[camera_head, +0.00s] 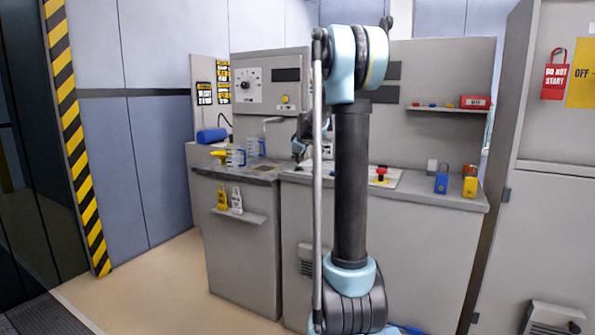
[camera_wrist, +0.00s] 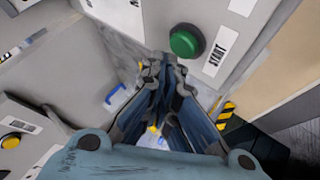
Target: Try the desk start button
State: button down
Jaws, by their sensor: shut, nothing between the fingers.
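The green start button (camera_wrist: 187,40) shows in the wrist view, round and domed, on a pale grey panel. A white label reading START (camera_wrist: 220,51) lies to its right. My gripper (camera_wrist: 163,75) is shut and empty, its fingertips just below the button in the picture. I cannot tell how large the gap between them is. A red button (camera_head: 381,171) stands on a pale panel on the desk, right of my arm.
Blue (camera_head: 441,182) and yellow (camera_head: 470,184) padlocks stand at the desk's right end. A tall cabinet (camera_head: 545,215) is at right. A yellow button (camera_wrist: 10,141) shows in the wrist view.

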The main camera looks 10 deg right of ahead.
jog(key=shift+r, duration=0.25)
jog(key=shift+r, duration=2.4)
jog(key=shift+s, duration=0.1)
jog(key=m+g, duration=0.2)
send_near(297, 167)
jog(key=s+a+f, duration=0.1)
jog(key=s, duration=0.8)
jog(key=s+f+m+g, duration=0.1)
jog(key=s+f+m, duration=0.1)
jog(key=s+f, duration=0.5)
jog(key=s+f+m+g, duration=0.2)
jog(key=s+f, duration=0.6)
jog(key=s, duration=1.2)
jog(key=s+f+m+g+h, duration=0.1)
jog(key=s+f+m, duration=0.3)
jog(key=s+f, duration=0.4)
jog(key=s+g, duration=0.1)
jog(key=s, duration=0.5)
jog(key=shift+d, duration=0.4)
jog(key=shift+f, duration=0.1)
